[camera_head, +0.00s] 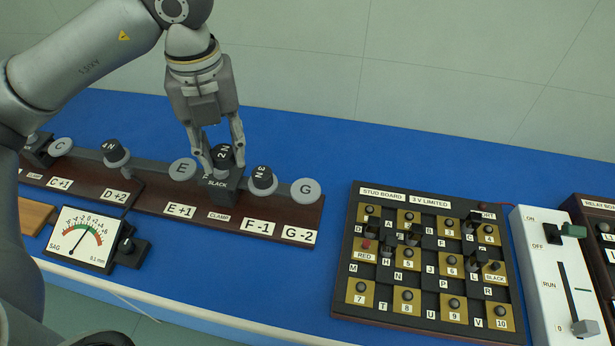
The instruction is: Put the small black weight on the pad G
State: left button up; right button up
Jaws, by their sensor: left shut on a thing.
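My left gripper (222,166) comes down from above with its fingers shut on a small black weight (222,152) marked 2 N. The weight is upright, over the dark clamp block (218,186) labelled BLACK; I cannot tell whether it touches the block. Pad G (305,190) is a bare grey disc at the right end of the dark wooden beam, to the right of the gripper. A black weight marked N (262,177) stands between the gripper and pad G, at the F-1 label. My right gripper is not in view.
Another black weight (115,151) stands at D. Pads E (183,169) and C (61,147) are bare. A SAG dial (84,238) stands in front of the beam. A stud board (428,262) and a white switch panel (545,240) stand to the right.

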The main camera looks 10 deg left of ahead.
pick_arm(q)
jog(key=w+d+f+p, duration=0.3)
jog(key=w+d, duration=0.1)
jog(key=d, duration=0.3)
jog(key=p, duration=0.1)
send_over(305, 189)
jog(key=f, duration=0.5)
jog(key=shift+s+a, duration=0.35)
jog(key=shift+a, duration=0.05)
jog(key=shift+w+d+f+p, duration=0.2)
jog(key=shift+d+f+p, duration=0.2)
jog(key=shift+f, duration=0.15)
notch_tip(305, 189, down, 3)
jog(key=shift+w+d+f+p, duration=0.1)
jog(key=shift+w+p, duration=0.05)
jog(key=shift+p, duration=0.8)
jog(key=shift+f, duration=0.15)
jog(key=shift+f+b, duration=0.25)
jog(key=shift+b, duration=0.1)
jog(key=o, duration=1.1)
jog(key=shift+r, duration=0.1)
jog(key=shift+o, duration=0.2)
